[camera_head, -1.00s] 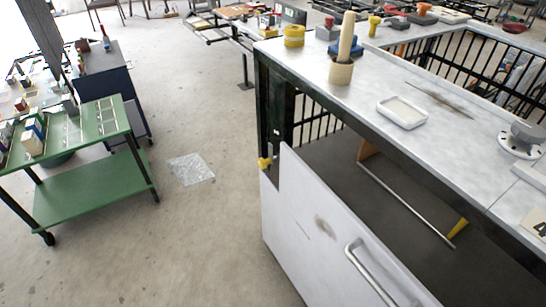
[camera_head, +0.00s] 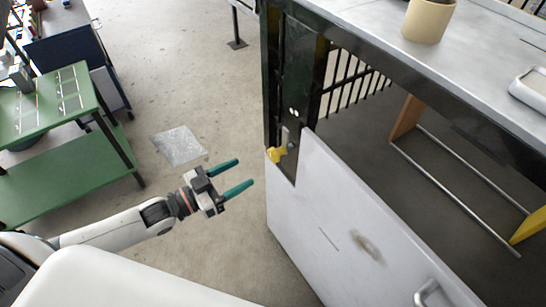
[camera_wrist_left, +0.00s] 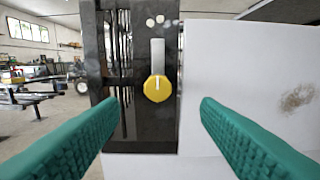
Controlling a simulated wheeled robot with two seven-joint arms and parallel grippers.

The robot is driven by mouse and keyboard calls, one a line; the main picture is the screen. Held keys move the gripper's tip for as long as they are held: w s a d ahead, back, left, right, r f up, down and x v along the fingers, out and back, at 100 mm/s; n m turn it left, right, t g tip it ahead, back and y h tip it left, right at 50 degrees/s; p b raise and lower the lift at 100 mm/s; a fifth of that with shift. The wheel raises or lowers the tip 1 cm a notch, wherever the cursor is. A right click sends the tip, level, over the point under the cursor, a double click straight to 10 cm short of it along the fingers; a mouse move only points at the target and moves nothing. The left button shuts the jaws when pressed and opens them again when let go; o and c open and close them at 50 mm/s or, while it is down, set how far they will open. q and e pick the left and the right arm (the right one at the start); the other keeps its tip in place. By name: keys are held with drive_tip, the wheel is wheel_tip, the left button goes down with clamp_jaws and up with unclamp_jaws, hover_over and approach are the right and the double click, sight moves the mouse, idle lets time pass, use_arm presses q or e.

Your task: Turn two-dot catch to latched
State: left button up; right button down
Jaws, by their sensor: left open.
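The two-dot catch (camera_head: 278,153) is a yellow knob on the dark post at the left edge of the white panel. In the left wrist view the yellow knob (camera_wrist_left: 157,88) is round with a pale line on it, below a grey upright bar (camera_wrist_left: 157,56). Two white dots (camera_wrist_left: 155,20) sit above the bar; they also show in the head view (camera_head: 294,112). My left gripper (camera_head: 246,175) is open and empty, left of the catch and apart from it. In the left wrist view the knob lies between its teal fingers, farther ahead. My right gripper is not in view.
The white panel (camera_head: 340,215) with a metal handle (camera_head: 432,292) stands right of the catch. A grey worktop (camera_head: 480,60) with a tan cup (camera_head: 428,20) is above it. A green cart (camera_head: 60,155) stands at the left. The floor between is mostly clear.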

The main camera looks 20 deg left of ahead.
sight(271, 157)
use_arm(q)
drive_tip(key=x, duration=1)
drive_tip(key=shift+w, duration=0.15)
drive_tip(key=shift+w+d, duration=0.2)
drive_tip(key=shift+w, duration=0.15)
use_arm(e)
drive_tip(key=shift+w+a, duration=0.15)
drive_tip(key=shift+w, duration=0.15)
use_arm(q)
clamp_jaws()
